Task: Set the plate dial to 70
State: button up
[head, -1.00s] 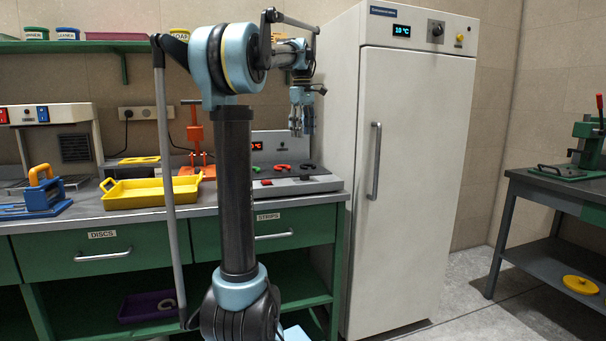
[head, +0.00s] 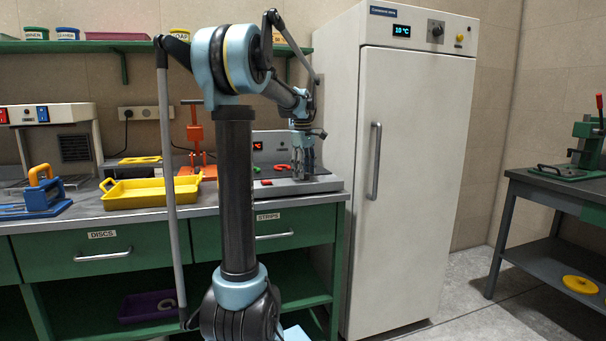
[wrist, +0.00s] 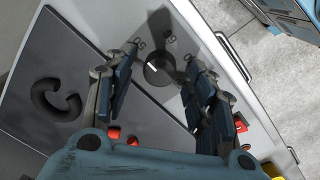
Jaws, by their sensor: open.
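The plate dial (wrist: 159,71) is a dark round knob on a light grey panel. Its white mark points up and left in the wrist view, roughly toward the printed 50; other numbers beside it are partly legible. My gripper (wrist: 162,92) is open, with one finger on each side of the knob in this view; I cannot tell whether either touches it. In the head view my gripper (head: 303,172) points down over the right end of the heated plate unit (head: 322,184), hiding the dial. The unit's red display (head: 258,146) reads something ending in °C.
A dark C-shaped piece (wrist: 55,99) lies on the dark plate (wrist: 60,65), and red pieces lie nearby. A yellow tray (head: 150,201) and an orange press (head: 196,145) stand to the left. The tall white cabinet (head: 410,180) stands close on the right.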

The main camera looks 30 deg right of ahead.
jog(key=shift+f, duration=0.4)
jog(key=c, duration=1.1)
jog(key=shift+d, duration=0.15)
